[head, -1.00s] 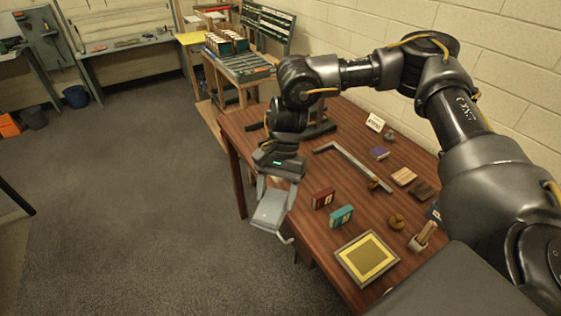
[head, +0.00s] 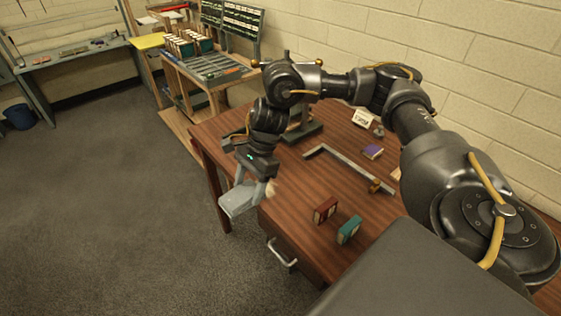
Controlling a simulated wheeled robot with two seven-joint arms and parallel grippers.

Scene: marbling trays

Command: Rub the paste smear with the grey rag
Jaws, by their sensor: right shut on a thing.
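My right gripper (head: 250,190) is shut on a light grey, flat piece that looks like the grey rag (head: 237,203). It holds the rag over the left edge of the brown table (head: 287,212), and part of the rag overhangs the floor in the picture. A pale beige patch (head: 271,188), likely the paste smear, shows just right of the gripper, partly hidden by a finger. I cannot tell whether the rag touches the table. My left gripper is not in view.
A red box (head: 325,209) and a teal box (head: 348,230) stand right of the gripper. A metal square (head: 343,163), a purple block (head: 373,152) and a white card (head: 362,118) lie farther back. A drawer handle (head: 282,254) juts from the table's front.

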